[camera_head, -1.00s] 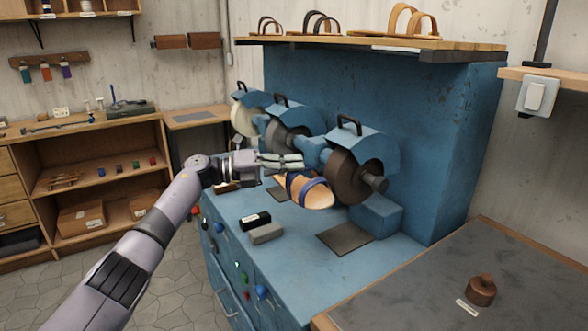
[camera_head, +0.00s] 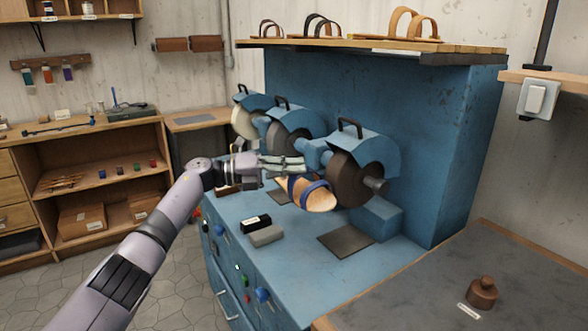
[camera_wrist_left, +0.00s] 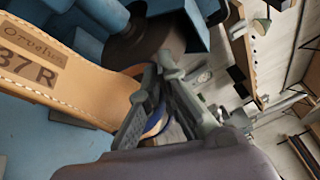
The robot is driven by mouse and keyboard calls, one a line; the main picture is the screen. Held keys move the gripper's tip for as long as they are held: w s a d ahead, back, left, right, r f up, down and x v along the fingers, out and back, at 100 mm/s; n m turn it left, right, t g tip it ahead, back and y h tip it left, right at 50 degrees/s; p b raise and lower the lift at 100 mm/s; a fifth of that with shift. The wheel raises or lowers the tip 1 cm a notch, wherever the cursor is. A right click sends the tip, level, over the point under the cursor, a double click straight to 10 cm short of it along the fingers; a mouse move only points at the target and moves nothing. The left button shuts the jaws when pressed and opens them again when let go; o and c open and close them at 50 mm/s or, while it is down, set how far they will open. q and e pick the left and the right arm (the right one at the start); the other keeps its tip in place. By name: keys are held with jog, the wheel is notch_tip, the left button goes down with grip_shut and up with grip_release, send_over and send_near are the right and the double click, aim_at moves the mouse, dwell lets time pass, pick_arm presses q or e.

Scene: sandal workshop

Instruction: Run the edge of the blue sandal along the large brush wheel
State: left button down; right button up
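My left gripper (camera_head: 302,165) is shut on the blue sandal (camera_head: 318,200), a tan sole with a blue strap. It holds the sandal above the blue machine top. In the left wrist view the sandal (camera_wrist_left: 80,86) shows a stitched insole marked "37 R", and the left gripper's fingers (camera_wrist_left: 160,78) close at its blue strap (camera_wrist_left: 157,120). The large brush wheel (camera_head: 347,178) is the dark brown one at the right end of the machine. The sandal's toe end lies close to its left side; I cannot tell whether they touch. My right gripper is not in view.
A grey wheel (camera_head: 273,137) and a cream wheel (camera_head: 244,123) stand further along the machine. A black block (camera_head: 255,222) and a grey block (camera_head: 265,236) lie on the machine top near a dark pad (camera_head: 345,240). A bench (camera_head: 430,290) stands at front right.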

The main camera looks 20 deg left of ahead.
pick_arm(q)
jog(key=shift+w+a+r, duration=0.1)
jog(key=shift+a, duration=0.05)
dwell(0.5)
jog(key=shift+w+a+t+b, duration=0.15)
jog(key=shift+a+t+b, duration=0.2)
jog(key=shift+b, duration=0.2)
jog(key=shift+w+a+r, duration=0.1)
jog(key=shift+a, duration=0.05)
jog(key=shift+w+a+b, duration=0.2)
jog(key=shift+a+b, duration=0.25)
jog(key=shift+b, duration=0.1)
jog(key=shift+w+a+f, duration=0.2)
jog(key=shift+w+a, duration=0.1)
jog(key=shift+w, duration=0.05)
jog(key=shift+s+r, duration=0.1)
